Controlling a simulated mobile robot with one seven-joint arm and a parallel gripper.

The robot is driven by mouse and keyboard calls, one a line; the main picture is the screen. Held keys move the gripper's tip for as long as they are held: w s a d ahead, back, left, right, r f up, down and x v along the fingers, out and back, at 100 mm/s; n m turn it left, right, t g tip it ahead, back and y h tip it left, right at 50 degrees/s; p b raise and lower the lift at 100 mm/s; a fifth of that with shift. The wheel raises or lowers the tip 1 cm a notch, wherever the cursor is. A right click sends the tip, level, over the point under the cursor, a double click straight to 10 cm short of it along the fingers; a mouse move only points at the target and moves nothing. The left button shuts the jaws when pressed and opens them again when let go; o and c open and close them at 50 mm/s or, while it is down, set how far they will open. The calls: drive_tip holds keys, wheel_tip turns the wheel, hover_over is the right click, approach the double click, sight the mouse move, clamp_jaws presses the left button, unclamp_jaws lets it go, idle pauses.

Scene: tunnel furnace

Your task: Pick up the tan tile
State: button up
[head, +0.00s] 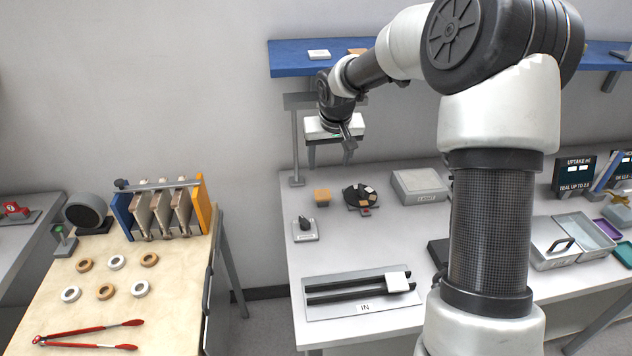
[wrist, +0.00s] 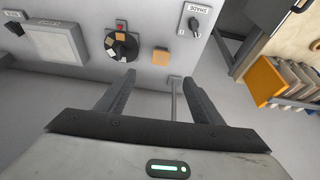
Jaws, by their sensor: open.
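A small square tan tile (head: 322,196) is on the white table, left of a dark round disc. In the wrist view the tan tile (wrist: 161,56) lies past my fingertips, between their lines. My gripper (head: 330,154) is open, empty and raised above the back of the table, apart from the tile. Its two spread fingers show in the wrist view (wrist: 159,78). Another tan piece (head: 357,51) lies on the blue shelf, partly behind my arm.
The dark disc (head: 361,196) carries several light and tan patches. A knob box (head: 305,230), a lidded grey box (head: 419,186) and an IN rack (head: 362,294) with a white tile (head: 397,281) stand around. A blue shelf (head: 290,60) is above. A wooden bench (head: 120,300) is left, across a gap.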

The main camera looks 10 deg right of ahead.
drive_tip(key=x, duration=0.2)
approach(323, 194)
drive_tip(key=f, duration=0.1)
drive_tip(key=shift+w+p+x, duration=0.2)
drive_tip(key=shift+p+x, duration=0.45)
drive_tip(key=shift+x, duration=2.45)
drive_tip(key=shift+r, duration=0.1)
drive_tip(key=shift+r, duration=0.1)
drive_tip(key=c, duration=1.2)
